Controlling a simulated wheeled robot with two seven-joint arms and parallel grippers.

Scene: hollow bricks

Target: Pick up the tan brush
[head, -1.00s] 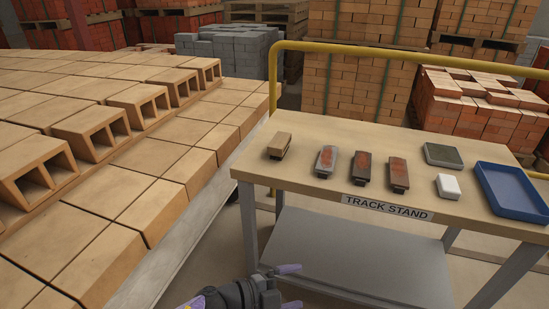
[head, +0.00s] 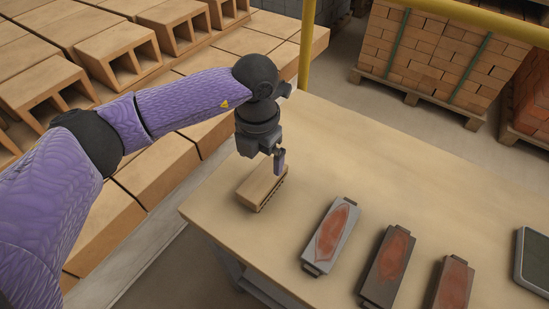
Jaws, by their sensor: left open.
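The tan brush (head: 261,188) lies on the left part of the wooden-topped table (head: 330,155), near its left edge, with dark bristles showing along its right side. My left arm reaches in from the left, and its gripper (head: 277,163) points down just above the far end of the brush. The gripper is open and nothing is between its fingers. One finger shows clearly; the other is mostly hidden by the gripper body. I cannot tell whether a finger touches the brush. My right gripper is not in view.
A light grey block with a reddish patch (head: 332,236) lies right of the brush, then a dark one (head: 388,267) and a brownish one (head: 451,285). A dark green-grey pad (head: 533,262) is at the right edge. Hollow bricks (head: 180,25) stand at upper left. The table's back is clear.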

